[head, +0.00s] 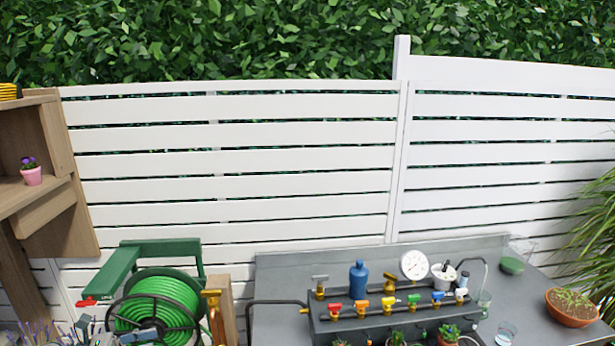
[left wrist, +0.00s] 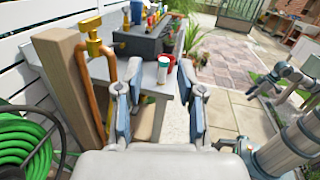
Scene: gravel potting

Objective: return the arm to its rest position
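My left gripper (left wrist: 160,70) is open, with its two blue-grey fingers spread apart and nothing held between them. In the head view, grey-blue parts that look like my left gripper (head: 112,338) show at the bottom left, in front of the green hose reel (head: 165,300). Grey links of my right arm (left wrist: 290,150) show at the right of the left wrist view. My right gripper's finger state is unclear there.
A wooden post with a brass tap and copper pipe (left wrist: 92,48) stands close left of my left gripper. The table holds a grey valve manifold (head: 390,318), a gauge (head: 414,265) and a terracotta bowl (head: 572,308). Paving (left wrist: 225,70) is clear beyond. A wooden shelf (head: 50,215) stands left.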

